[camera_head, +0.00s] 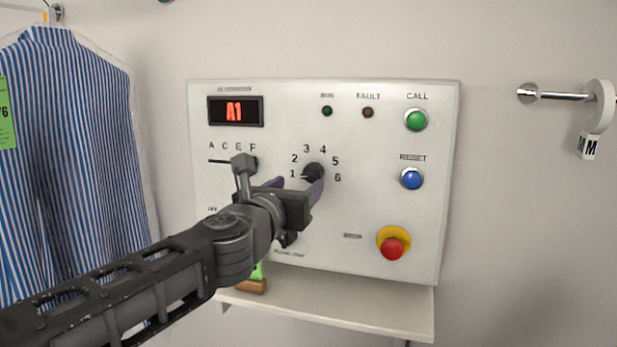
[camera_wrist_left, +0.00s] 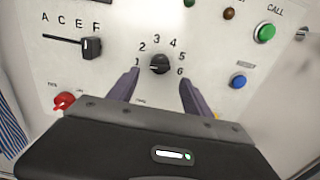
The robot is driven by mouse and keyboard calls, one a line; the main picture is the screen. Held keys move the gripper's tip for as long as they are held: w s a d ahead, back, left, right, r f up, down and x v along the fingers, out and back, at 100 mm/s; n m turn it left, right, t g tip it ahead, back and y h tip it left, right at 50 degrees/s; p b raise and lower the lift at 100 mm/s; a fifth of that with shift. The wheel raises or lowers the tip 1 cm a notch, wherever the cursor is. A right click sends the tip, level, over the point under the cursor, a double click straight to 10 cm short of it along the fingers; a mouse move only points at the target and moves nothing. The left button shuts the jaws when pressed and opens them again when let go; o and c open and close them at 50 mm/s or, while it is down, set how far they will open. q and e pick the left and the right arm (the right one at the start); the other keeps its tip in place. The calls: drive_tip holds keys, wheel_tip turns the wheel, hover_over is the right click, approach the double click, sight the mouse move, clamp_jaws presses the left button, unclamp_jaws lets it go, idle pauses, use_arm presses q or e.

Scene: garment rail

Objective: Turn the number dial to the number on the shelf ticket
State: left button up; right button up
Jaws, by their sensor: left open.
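The number dial (camera_head: 313,172) is a round black knob on the white panel, ringed by the numbers 1 to 6. Its pale mark points left toward 1, and the red display (camera_head: 235,111) reads A1. My left gripper (camera_head: 297,186) is open at the dial, its purple fingers to either side. In the left wrist view, the dial (camera_wrist_left: 160,63) shows between the open fingers, with a gap on each side. A green ticket (camera_head: 258,270) in a brown holder stands on the shelf, mostly hidden by my arm; its number cannot be read. My right gripper is out of view.
The letter slider (camera_wrist_left: 90,46) is left of the dial, near F. A green button (camera_head: 416,119), a blue button (camera_head: 412,179) and a red emergency knob (camera_head: 392,248) sit at right. The shelf (camera_head: 350,306) juts out below. A striped shirt (camera_head: 70,160) hangs at left.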

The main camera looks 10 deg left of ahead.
sight(310, 176)
use_arm(q)
drive_tip(key=w, duration=0.5)
drive_tip(key=w+p, duration=0.1)
drive_tip(key=w, duration=0.1)
drive_tip(key=shift+w+d, duration=0.25)
drive_tip(key=shift+w, duration=0.1)
clamp_jaws()
